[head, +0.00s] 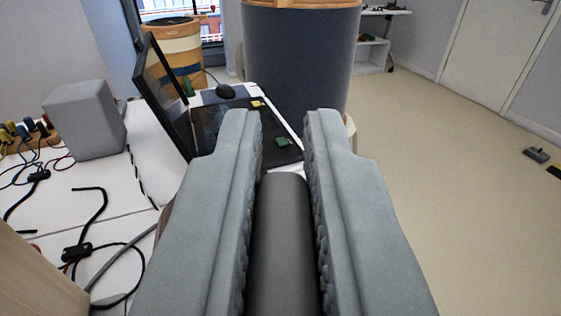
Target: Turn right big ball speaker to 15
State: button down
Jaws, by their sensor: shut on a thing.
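My gripper (281,120) reaches forward over the table, its two grey fingers with ridged inner faces pointing away from me. A dark grey, smooth, rounded piece (284,235) lies between the fingers, and they are shut on it. Its lower end runs out of the picture, so I cannot tell what it belongs to. No ball-shaped speaker can be made out. No dial or number shows, so the speaker's setting cannot be read. The fingers hide much of what lies below.
A large dark blue drum (298,65) with a wooden top stands ahead. The floor (455,170) at right is mostly clear.

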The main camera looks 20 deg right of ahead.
jog(key=shift+a+r+n+y, duration=0.1)
jog(key=shift+n+y, duration=0.6)
jog(key=shift+y, duration=0.2)
jog(key=c, duration=1.4)
grip_release()
jog(key=shift+c, duration=0.2)
jog(key=shift+s, duration=0.1)
jog(key=s+a, duration=0.3)
jog(key=s, duration=1.4)
jog(key=shift+a, duration=0.15)
